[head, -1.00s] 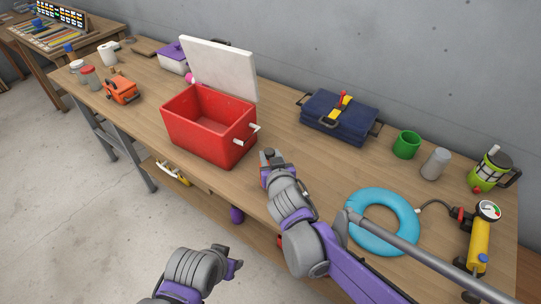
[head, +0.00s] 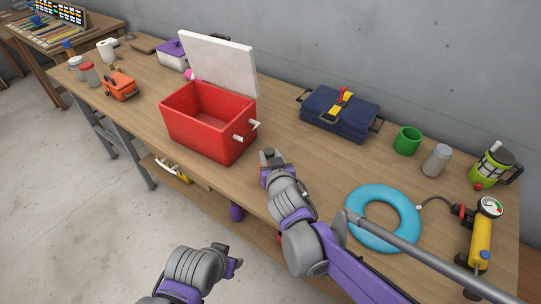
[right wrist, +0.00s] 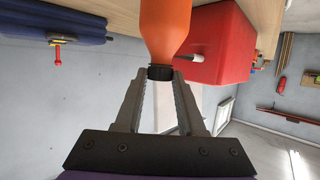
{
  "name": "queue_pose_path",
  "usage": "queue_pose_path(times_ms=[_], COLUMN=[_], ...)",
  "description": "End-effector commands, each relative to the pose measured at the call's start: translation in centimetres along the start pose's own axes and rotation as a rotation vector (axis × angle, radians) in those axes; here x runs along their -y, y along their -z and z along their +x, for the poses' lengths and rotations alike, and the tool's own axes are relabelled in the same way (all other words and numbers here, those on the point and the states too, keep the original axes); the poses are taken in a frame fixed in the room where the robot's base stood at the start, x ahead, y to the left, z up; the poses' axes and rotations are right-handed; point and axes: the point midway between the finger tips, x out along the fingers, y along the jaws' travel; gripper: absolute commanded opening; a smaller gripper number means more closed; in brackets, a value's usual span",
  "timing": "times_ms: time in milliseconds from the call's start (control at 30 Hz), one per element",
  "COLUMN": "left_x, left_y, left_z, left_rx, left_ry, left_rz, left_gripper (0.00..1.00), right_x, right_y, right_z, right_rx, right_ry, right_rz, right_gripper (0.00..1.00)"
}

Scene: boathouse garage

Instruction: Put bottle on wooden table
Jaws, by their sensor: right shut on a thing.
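An orange bottle (right wrist: 165,28) with a black cap (right wrist: 160,72) shows in the right wrist view, which sees the scene upside down. My right gripper (right wrist: 158,80) is shut on the bottle at its cap. The bottle's base is outside that view, so I cannot tell if it touches the table. In the head view my right gripper (head: 271,158) is over the front edge area of the wooden table (head: 300,163), and the bottle is mostly hidden by it. My left gripper (head: 236,259) is low in front of the table; its finger opening cannot be made out.
A red cooler (head: 205,125) with its white lid up stands left of my right gripper. A blue ring (head: 352,222), a navy bag (head: 335,118), a green cup (head: 407,141) and a yellow pump (head: 480,240) are to the right. Bare wood lies between cooler and ring.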

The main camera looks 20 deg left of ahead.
Motion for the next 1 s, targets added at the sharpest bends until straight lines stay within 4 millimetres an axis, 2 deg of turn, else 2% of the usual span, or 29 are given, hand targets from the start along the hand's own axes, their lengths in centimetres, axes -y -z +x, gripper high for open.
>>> queue_pose_path(times_ms=[167, 200, 367, 400, 767, 867, 1000], left_x=[0.0, 0.0, 0.0, 0.0, 0.0, 0.0, 0.0], left_y=[-0.1, -0.1, -0.1, -0.1, -0.1, 0.0, 0.2], left_z=[0.2, 0.2, 0.1, 0.1, 0.1, -0.1, -0.4], left_rx=[0.001, 0.001, 0.0, 0.0, 0.0, 0.0, -0.001], left_ry=[0.0, 0.0, 0.0, 0.0, 0.0, 0.0, 0.0], left_rz=[0.0, 0.0, 0.0, 0.0, 0.0, 0.0, 0.0], left_gripper=[0.5, 0.5, 0.5, 0.5, 0.5, 0.5, 0.5], right_x=[0.0, 0.0, 0.0, 0.0, 0.0, 0.0, 0.0], right_y=[-0.3, -0.3, -0.2, -0.2, -0.2, -0.2, -0.2], right_z=[0.1, 0.1, 0.1, 0.1, -0.5, -1.7, -4.4], right_rx=[-0.001, -0.001, 0.0, 0.0, 0.0, 0.0, -0.001], right_ry=[0.0, 0.0, 0.0, 0.0, 0.0, 0.001, 0.001], right_rz=[0.0, 0.0, 0.0, 0.0, 0.0, -0.001, -0.001], right_gripper=[0.0, 0.42, 0.71, 0.73, 0.73, 0.73, 0.73])
